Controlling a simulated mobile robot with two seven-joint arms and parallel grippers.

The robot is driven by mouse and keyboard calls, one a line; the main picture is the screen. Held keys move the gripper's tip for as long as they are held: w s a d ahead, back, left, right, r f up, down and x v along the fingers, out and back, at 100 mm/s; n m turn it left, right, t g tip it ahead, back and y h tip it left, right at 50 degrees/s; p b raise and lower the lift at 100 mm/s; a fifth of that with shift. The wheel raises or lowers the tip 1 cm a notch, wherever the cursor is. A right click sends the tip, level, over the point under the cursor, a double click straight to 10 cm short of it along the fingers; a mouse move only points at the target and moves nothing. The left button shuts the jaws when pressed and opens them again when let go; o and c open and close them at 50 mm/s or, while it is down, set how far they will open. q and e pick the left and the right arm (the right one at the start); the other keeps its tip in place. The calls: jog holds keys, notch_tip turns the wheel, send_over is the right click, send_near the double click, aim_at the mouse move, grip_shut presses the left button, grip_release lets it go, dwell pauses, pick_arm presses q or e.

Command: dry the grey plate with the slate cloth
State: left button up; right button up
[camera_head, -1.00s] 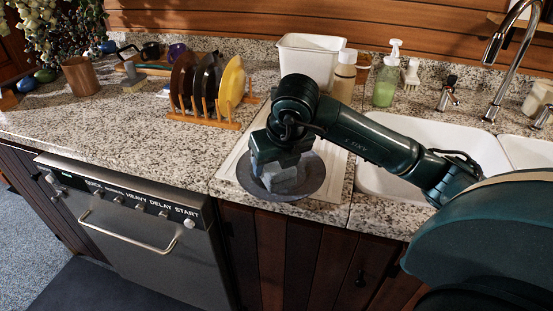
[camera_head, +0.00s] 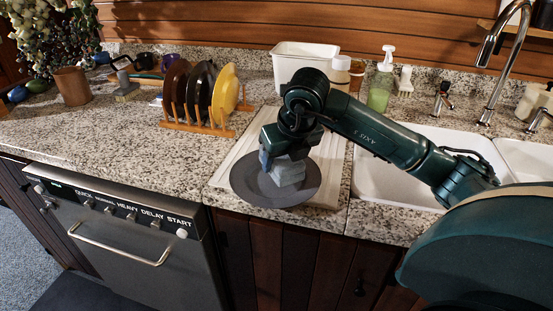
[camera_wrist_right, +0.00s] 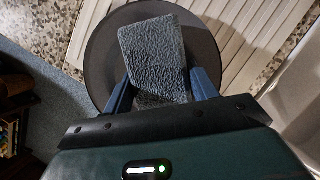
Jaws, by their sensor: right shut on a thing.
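The grey plate (camera_head: 248,186) lies on the white draining board at the counter's front, left of the sink. My right gripper (camera_head: 277,160) is over the plate, shut on the slate cloth (camera_head: 288,172). The cloth is a folded, textured pad on or just above the plate's face; I cannot tell if it touches. In the right wrist view the cloth (camera_wrist_right: 154,58) sits between the two blue fingers (camera_wrist_right: 160,90), and the plate (camera_wrist_right: 103,50) shows around it. My left gripper is not in view.
A wooden rack (camera_head: 198,127) holds brown, black and yellow plates to the left. A white tub (camera_head: 300,60) and bottles, including a green soap bottle (camera_head: 380,90), stand behind. The sink (camera_head: 400,180) is right. The ribbed draining board (camera_head: 328,160) is otherwise clear.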

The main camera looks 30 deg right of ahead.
aim_at(282, 166)
jog(key=shift+s+d, duration=0.1)
jog(key=shift+s, duration=0.2)
jog(key=shift+s+a, duration=0.6)
jog(key=shift+a, duration=0.2)
jog(key=shift+s+a, duration=0.6)
jog(key=shift+a, duration=0.15)
jog(key=shift+w+d+b, duration=0.25)
jog(key=shift+d+b, duration=0.1)
jog(key=shift+b, duration=0.05)
jog(key=shift+w+d+r+b, duration=0.1)
jog(key=shift+w+d+b, duration=0.25)
jog(key=shift+w+d, duration=0.8)
jog(key=shift+s+d, duration=0.1)
jog(key=shift+r, duration=0.1)
notch_tip(282, 166, up, 4)
jog(key=p, duration=0.3)
jog(key=shift+r, duration=0.25)
jog(key=shift+r+p, duration=0.7)
jog(key=shift+p, duration=0.05)
